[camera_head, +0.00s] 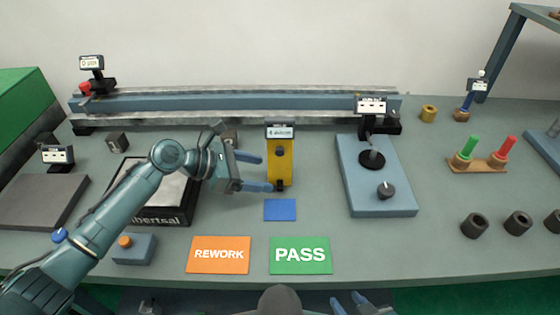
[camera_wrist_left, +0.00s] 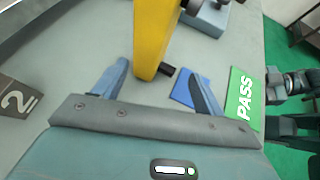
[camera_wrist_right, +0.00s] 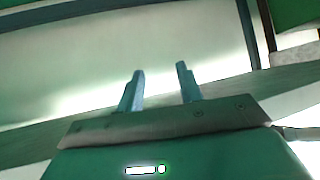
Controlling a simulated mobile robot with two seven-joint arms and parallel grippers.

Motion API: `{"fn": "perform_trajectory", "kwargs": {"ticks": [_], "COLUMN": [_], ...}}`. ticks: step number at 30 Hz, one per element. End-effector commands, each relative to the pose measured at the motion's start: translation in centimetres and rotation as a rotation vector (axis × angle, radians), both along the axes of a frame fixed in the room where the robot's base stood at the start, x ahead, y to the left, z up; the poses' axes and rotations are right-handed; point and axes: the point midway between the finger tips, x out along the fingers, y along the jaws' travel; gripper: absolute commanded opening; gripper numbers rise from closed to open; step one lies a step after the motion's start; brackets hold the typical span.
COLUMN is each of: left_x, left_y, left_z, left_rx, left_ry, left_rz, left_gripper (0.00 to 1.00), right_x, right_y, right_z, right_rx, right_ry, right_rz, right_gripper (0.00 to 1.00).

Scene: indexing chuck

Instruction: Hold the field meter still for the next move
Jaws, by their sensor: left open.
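The field meter (camera_head: 280,165) is a yellow upright body with a small display on top. It stands on the table just behind a blue square (camera_head: 280,210). My left gripper (camera_head: 265,173) is open at its left side, fingers pointing right toward it. In the left wrist view the yellow meter (camera_wrist_left: 152,45) rises between and beyond the open left fingers (camera_wrist_left: 160,85); I cannot tell whether either finger touches it. My right gripper (camera_head: 348,302) is at the table's front edge, away from the meter. In the right wrist view its fingers (camera_wrist_right: 160,88) are apart with nothing between them.
A blue-grey base with a dark knob (camera_head: 385,190) stands right of the meter. The orange REWORK mat (camera_head: 218,268) and green PASS mat (camera_head: 300,268) lie in front. A long rail (camera_head: 240,102) runs along the back. A black-framed tray (camera_head: 160,215) lies under my left arm.

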Motion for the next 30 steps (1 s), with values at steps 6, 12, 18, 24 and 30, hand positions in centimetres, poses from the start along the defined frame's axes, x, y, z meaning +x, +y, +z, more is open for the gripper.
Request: {"fn": "perform_trajectory", "kwargs": {"ticks": [6,12,18,24,30], "left_x": [0.8,1.3,1.4,1.4,1.4], "left_y": [-2.7,-4.1,-4.5,-4.5,-4.5], "left_z": [-1.3,-2.2,-2.5,-2.5,-2.5], "left_rx": [-0.001,0.000,0.001,0.001,0.001], "left_ry": [0.003,0.000,-0.001,-0.001,-0.001], "left_rz": [-0.001,0.000,-0.001,-0.001,0.000], "left_gripper": [0.71,0.71,0.71,0.71,0.55], "right_x": [0.4,0.5,0.5,0.5,0.5], "right_y": [0.6,0.5,0.4,0.4,0.4], "right_z": [0.7,0.6,0.5,0.5,0.5], "right_rx": [0.005,0.004,0.004,0.004,0.004], "right_ry": [-0.036,-0.032,-0.032,-0.032,-0.032], "right_rz": [0.026,0.021,0.020,0.020,0.020], "right_gripper": [0.36,0.36,0.36,0.36,0.36]}}
